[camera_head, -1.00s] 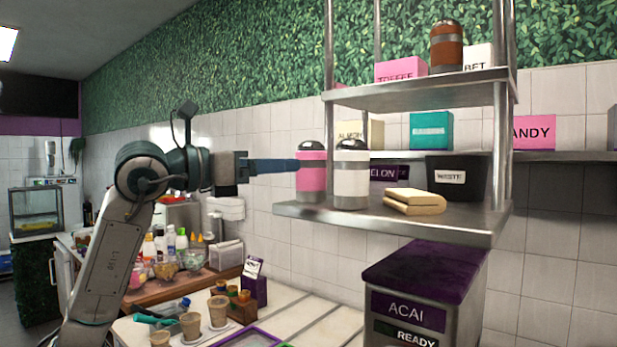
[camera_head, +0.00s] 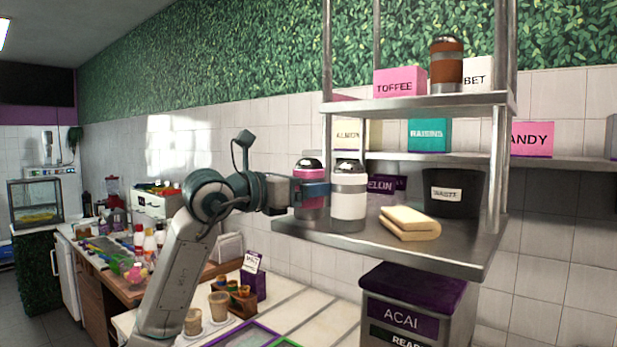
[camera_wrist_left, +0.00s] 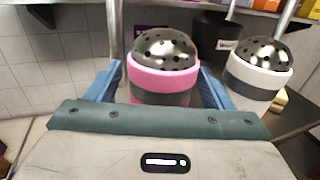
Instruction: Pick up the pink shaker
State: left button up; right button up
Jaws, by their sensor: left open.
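The pink shaker (camera_head: 309,174) stands upright at the left end of the lower metal shelf, with a domed, perforated steel lid. My left gripper (camera_head: 312,190) is at the shaker, with its blue fingers around the body. In the left wrist view the pink shaker (camera_wrist_left: 162,75) sits between the two open fingers (camera_wrist_left: 160,88), one on each side. Contact with the fingers cannot be told. A white shaker (camera_head: 348,197) stands close on the right and also shows in the left wrist view (camera_wrist_left: 257,72), just beyond the right finger. My right gripper is out of view.
The metal shelf (camera_head: 440,252) also holds a folded tan cloth (camera_head: 409,223) and a black waste bin (camera_head: 453,192). Shelf posts (camera_head: 328,100) rise nearby. A purple-topped ACAI container (camera_head: 415,290) stands below. A counter with cups (camera_head: 219,306) lies lower left.

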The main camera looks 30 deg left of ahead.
pick_arm(q)
jog(key=shift+w+d, duration=0.3)
jog(key=shift+w, duration=0.35)
jog(key=shift+s, duration=0.15)
jog(key=shift+c, duration=0.6)
jog(key=c, duration=1)
jog(key=shift+r, duration=0.1)
